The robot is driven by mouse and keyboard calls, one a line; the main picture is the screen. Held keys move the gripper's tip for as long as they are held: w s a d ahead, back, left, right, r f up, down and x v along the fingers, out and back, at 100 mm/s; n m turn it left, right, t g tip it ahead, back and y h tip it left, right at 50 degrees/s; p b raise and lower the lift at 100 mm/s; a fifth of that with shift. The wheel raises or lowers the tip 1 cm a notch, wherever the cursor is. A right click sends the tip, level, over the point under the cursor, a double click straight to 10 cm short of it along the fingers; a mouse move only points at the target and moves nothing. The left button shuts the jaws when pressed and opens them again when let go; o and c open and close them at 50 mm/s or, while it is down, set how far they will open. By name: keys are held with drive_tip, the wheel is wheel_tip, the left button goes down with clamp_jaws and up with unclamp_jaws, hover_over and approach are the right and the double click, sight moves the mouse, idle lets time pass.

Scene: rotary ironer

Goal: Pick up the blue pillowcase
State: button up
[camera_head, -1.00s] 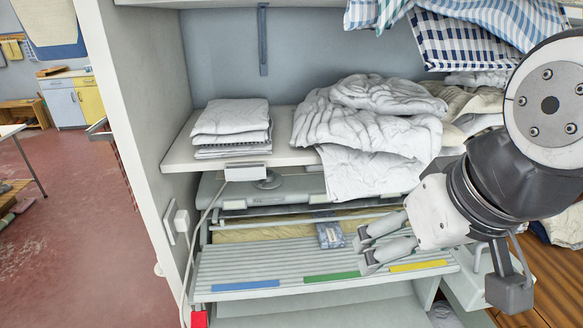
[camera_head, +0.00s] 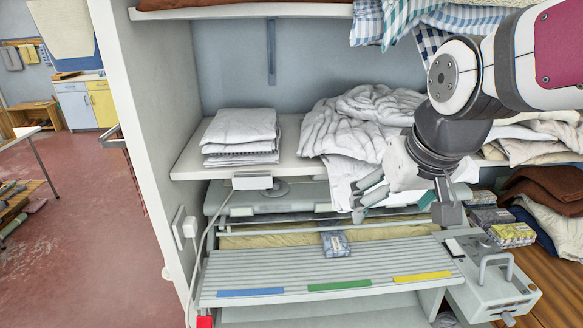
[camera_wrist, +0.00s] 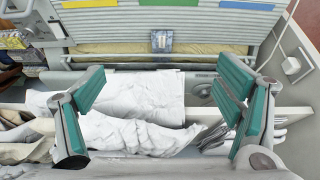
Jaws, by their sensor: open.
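No piece is clearly the blue pillowcase. A small flat blue-grey item (camera_head: 335,243) with a pale mark lies at the ironer's yellowish roll; it also shows in the wrist view (camera_wrist: 161,41). I cannot tell whether it is cloth. Blue-and-white checked and striped cloths (camera_head: 455,17) hang over the upper shelf, and a dark blue edge shows low on the right. My gripper (camera_head: 368,197) is in front of the crumpled white cloth's hanging end. In the wrist view its teal-padded fingers (camera_wrist: 160,100) are wide apart, with nothing held between them.
The ironer's ribbed board (camera_head: 330,272) bears blue, green and yellow strips. A folded white stack (camera_head: 240,130) and a crumpled white heap (camera_head: 350,125) lie on the shelf above. A tall side panel (camera_head: 150,130) stands left. Boxes and brown cloth crowd the right.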

drive_tip(key=w+f+p, duration=0.1)
drive_tip(key=w+f, duration=0.2)
drive_tip(key=w, duration=0.5)
drive_tip(key=p, duration=0.3)
hover_over(335, 241)
drive_tip(key=s, duration=0.4)
drive_tip(key=shift+g, duration=0.4)
wheel_tip(335, 241, down, 22)
drive_tip(key=shift+f, duration=0.1)
drive_tip(key=shift+p+x, duration=0.55)
drive_tip(key=shift+x, duration=3.4)
drive_tip(key=shift+w, duration=0.1)
drive_tip(key=c, duration=1.2)
